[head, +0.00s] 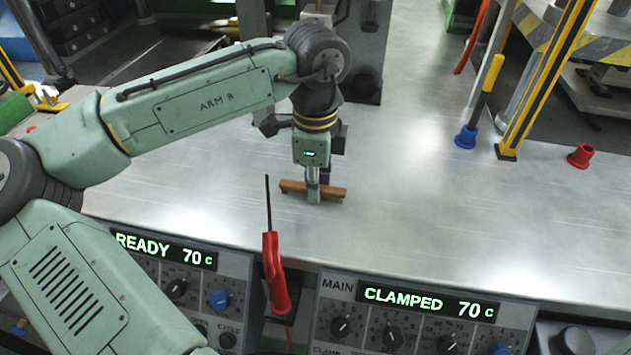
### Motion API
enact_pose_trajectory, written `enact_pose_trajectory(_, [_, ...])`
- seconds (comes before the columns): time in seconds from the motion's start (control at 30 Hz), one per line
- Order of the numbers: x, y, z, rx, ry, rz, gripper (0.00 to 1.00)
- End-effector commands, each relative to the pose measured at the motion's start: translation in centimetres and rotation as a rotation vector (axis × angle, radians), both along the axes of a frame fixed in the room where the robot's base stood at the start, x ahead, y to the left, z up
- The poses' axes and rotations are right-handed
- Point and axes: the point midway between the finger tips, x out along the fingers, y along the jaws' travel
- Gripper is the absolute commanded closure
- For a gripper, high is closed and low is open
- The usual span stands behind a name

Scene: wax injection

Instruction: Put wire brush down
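The wire brush (331,192) has a brown wooden body and lies roughly level across the picture, at or just above the metal bench top (420,225). My gripper (313,191) points straight down over the middle of the brush. Its near finger lies against the front side of the brush, and it looks shut on it. The far finger is mostly hidden. The bristles cannot be made out, and I cannot tell whether the brush touches the bench.
A red-handled tool (272,270) with a thin dark rod stands upright at the bench's front edge, near the brush. Control panels reading READY (165,250) and CLAMPED (425,301) line the front. A yellow-handled tool in a blue holder (466,137) and a red cup (580,156) stand right. The bench's right middle is clear.

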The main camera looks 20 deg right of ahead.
Motion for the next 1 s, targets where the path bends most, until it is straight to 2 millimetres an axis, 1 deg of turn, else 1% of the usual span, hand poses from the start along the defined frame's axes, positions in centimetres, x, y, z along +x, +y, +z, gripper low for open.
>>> enact_pose_trajectory(0.03, [0.0, 0.0, 0.0, 0.000, 0.000, 0.000, 0.82])
enact_pose_trajectory(0.27, [0.0, 0.0, 0.0, 0.000, 0.000, 0.000, 0.66])
enact_pose_trajectory(0.53, [0.0, 0.0, 0.1, 0.000, 0.000, 0.000, 0.66])
enact_pose_trajectory(0.67, [0.0, 0.0, 0.6, 0.000, -0.002, 0.000, 0.66])
enact_pose_trajectory(0.77, [0.1, -0.1, 1.9, -0.003, -0.001, 0.001, 0.66])
enact_pose_trajectory(1.0, [0.0, -0.1, 7.2, -0.003, -0.001, 0.000, 0.66])
